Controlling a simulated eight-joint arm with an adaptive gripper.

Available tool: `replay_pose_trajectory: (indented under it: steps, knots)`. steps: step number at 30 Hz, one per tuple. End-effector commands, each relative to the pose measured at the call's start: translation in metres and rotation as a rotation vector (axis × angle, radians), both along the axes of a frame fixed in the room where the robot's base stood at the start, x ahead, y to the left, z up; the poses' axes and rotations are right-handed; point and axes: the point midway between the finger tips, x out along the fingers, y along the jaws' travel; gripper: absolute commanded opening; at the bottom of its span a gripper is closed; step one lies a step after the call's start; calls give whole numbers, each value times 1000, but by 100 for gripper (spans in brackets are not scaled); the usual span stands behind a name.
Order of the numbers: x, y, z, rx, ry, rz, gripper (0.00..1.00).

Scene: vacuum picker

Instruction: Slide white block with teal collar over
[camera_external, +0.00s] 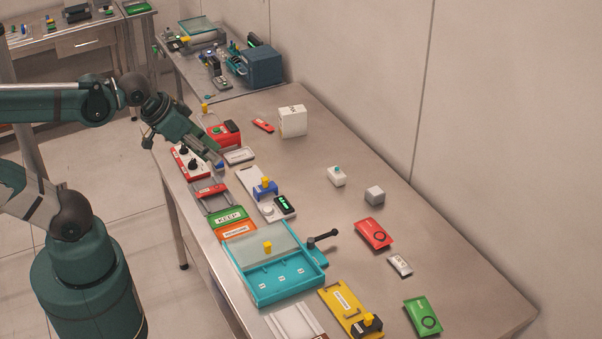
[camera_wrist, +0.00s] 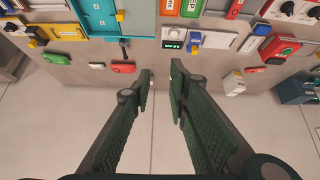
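My gripper (camera_external: 213,155) is above the table's left side, well apart from the block and near the red-and-white panel with black knobs. In the wrist view my gripper (camera_wrist: 160,76) has its two fingers apart, with nothing between them.
A grey cube (camera_external: 375,195) and a red plate (camera_external: 373,233) lie right of the block. A larger white box (camera_external: 293,121) stands farther back. A teal tray (camera_external: 282,287) with a black-handled lever (camera_external: 322,237), a yellow slide (camera_external: 344,311) and several panels line the left side.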

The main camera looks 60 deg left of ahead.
Motion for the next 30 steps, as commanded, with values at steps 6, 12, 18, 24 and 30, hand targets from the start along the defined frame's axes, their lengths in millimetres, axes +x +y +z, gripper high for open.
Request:
replay_pose_trajectory:
  steps: [6, 12, 18, 24, 30]
  knots:
    - [22, 0, 10, -42, 30, 62, 0]
    - [49, -1, 20, -91, 66, 139, 0]
    - [77, -1, 26, -138, 102, 220, 0]
    - [106, -1, 29, -181, 138, 301, 0]
    - [137, -1, 30, -223, 173, 385, 0]
